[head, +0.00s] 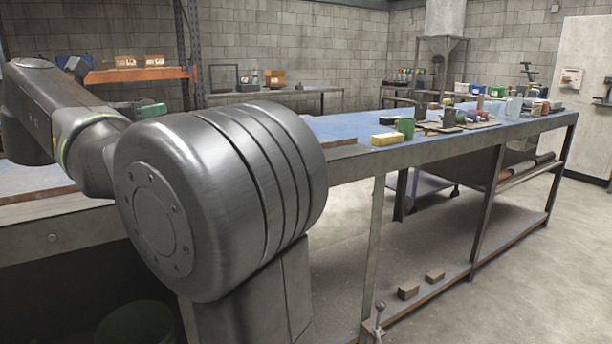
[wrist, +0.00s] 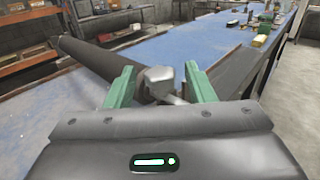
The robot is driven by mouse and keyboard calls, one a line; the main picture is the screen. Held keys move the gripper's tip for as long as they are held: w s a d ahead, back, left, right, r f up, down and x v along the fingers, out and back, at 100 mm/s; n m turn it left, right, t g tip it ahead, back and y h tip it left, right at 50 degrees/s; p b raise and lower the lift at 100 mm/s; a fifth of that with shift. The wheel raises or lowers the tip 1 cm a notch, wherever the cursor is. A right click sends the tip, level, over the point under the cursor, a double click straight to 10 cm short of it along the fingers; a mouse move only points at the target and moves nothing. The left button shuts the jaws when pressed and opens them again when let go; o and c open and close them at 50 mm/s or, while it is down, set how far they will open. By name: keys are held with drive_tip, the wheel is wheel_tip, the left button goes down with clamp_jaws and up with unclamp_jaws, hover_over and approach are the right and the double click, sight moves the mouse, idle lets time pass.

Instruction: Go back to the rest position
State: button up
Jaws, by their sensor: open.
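My gripper (wrist: 159,68) shows in the wrist view with its two green fingers apart. It is open above or near the blue-topped bench (wrist: 175,47). A grey rounded metal piece (wrist: 160,80) shows between the fingers, and I cannot tell whether it touches them. A long dark tube (wrist: 90,56) lies slanted just left of the fingers, its near end hidden behind the left finger. In the head view my large grey arm joint fills the left foreground. A green piece (head: 151,110), probably one of my fingers, shows behind it.
The bench (head: 340,125) runs to the right with several small items towards its far end, including a yellow block (head: 387,139) and a green can (head: 406,128). A dark flat strip (wrist: 226,72) lies right of my fingers. Shelves (wrist: 25,45) stand at the left. Open floor (head: 540,250) lies right.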

drive_tip(key=shift+x, duration=1)
drive_tip(key=y, duration=0.1)
drive_tip(key=n+y, duration=0.1)
drive_tip(key=shift+s+n+t+y+b, duration=0.2)
drive_tip(key=shift+n+t+y+b, duration=0.1)
drive_tip(key=shift+b, duration=0.1)
drive_tip(key=shift+n+y, duration=1)
drive_tip(key=shift+y, duration=0.5)
drive_tip(key=shift+r+n+y+p, duration=0.1)
drive_tip(key=shift+n+y+p, duration=0.55)
drive_tip(key=shift+y, duration=0.35)
drive_tip(key=shift+n+y, duration=0.25)
drive_tip(key=shift+y, duration=0.15)
